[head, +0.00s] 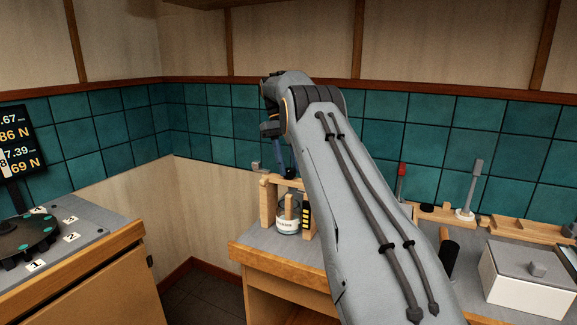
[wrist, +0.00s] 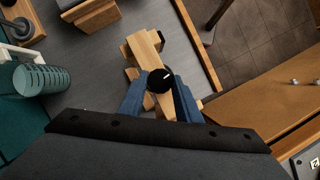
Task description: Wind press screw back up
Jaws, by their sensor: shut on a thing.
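The wooden press (head: 268,203) stands on the grey worktop in the head view, with a labelled glass jar (head: 287,225) inside its frame. In the wrist view the press's top beam (wrist: 146,46) is seen from above. A round black knob (wrist: 159,80) with a white mark sits over the beam. My gripper (wrist: 160,90) has its two blue fingers shut on the knob, one on each side. In the head view my gripper (head: 285,172) points down at the top of the press. The screw below the knob is hidden.
A ribbed teal cylinder (wrist: 42,80) lies left in the wrist view. On the right worktop are a white lidded box (head: 525,280), a white-based upright tool (head: 466,200) and a red-topped stick (head: 401,178). A dark turntable (head: 28,238) is on the left bench.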

